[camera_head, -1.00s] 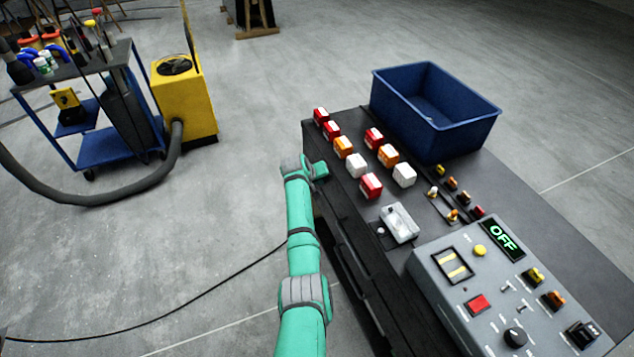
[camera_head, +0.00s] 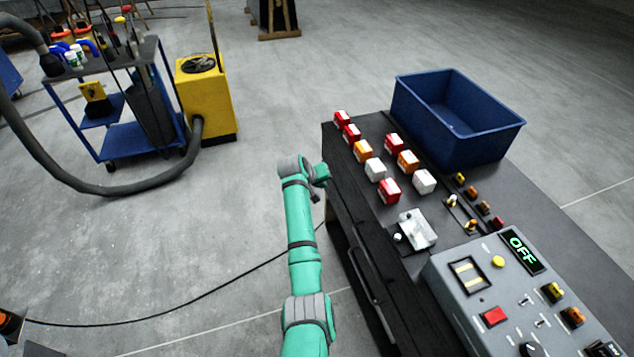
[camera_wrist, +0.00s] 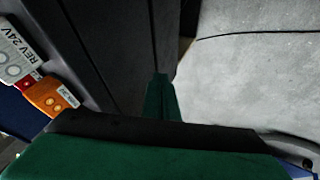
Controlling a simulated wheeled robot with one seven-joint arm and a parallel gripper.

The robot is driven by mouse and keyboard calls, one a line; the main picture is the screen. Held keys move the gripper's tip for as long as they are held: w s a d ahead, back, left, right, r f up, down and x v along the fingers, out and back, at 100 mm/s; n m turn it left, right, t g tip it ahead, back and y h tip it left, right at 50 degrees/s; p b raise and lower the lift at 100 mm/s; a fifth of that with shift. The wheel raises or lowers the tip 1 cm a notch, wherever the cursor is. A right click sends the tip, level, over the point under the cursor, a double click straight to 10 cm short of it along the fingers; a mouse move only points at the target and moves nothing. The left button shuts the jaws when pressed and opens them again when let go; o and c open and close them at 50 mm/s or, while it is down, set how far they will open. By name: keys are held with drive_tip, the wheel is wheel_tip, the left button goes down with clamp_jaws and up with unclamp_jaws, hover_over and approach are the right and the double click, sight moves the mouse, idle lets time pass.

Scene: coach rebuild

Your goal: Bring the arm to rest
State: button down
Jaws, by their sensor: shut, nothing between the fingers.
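My arm (camera_head: 303,250), green with grey joints, reaches forward from the bottom of the head view, beside the left edge of the workbench. My gripper (camera_head: 316,196) is at its far end, small and partly hidden by the wrist. It is beside the bench edge, over the floor side, and touches nothing that I can see. It is shut and empty. In the wrist view, green and black parts of my own arm fill the bottom, and a narrow green part stands up in the middle.
The dark bench (camera_head: 545,230) carries several red, orange and white blocks (camera_head: 376,171), a blue bin (camera_head: 455,120) and a grey control panel (camera_head: 520,300) reading OFF. A blue cart (camera_head: 130,140) and a yellow machine (camera_head: 207,100) with a hose stand left.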

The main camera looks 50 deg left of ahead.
drive_tip(key=shift+v, duration=2.25)
drive_tip(key=s+d+f+m+y, duration=0.2)
drive_tip(key=s+d+f, duration=0.1)
drive_tip(key=d+f, duration=1.25)
drive_tip(key=s+d+f+m+t, duration=0.1)
drive_tip(key=s+d+f+m, duration=0.1)
drive_tip(key=s+d, duration=0.5)
drive_tip(key=s+d+f+m+t, duration=0.1)
drive_tip(key=s+d+f+m, duration=0.15)
drive_tip(key=d, duration=0.95)
drive_tip(key=s+d+r+m+t+h, duration=0.1)
drive_tip(key=s+d+r+t, duration=0.1)
drive_tip(key=s+d+r, duration=0.3)
drive_tip(key=s+d+r+m+t, duration=0.1)
drive_tip(key=s+d+r, duration=0.1)
drive_tip(key=s+d, duration=0.6)
drive_tip(key=s+d+r+m+t+h, duration=0.1)
drive_tip(key=s+d+r, duration=0.3)
drive_tip(key=r, duration=0.4)
drive_tip(key=s+d+r+m+t+h, duration=0.2)
drive_tip(key=s+d+r, duration=0.3)
drive_tip(key=s+r, duration=0.2)
drive_tip(key=shift+s+r+m, duration=0.35)
drive_tip(key=shift+r, duration=0.6)
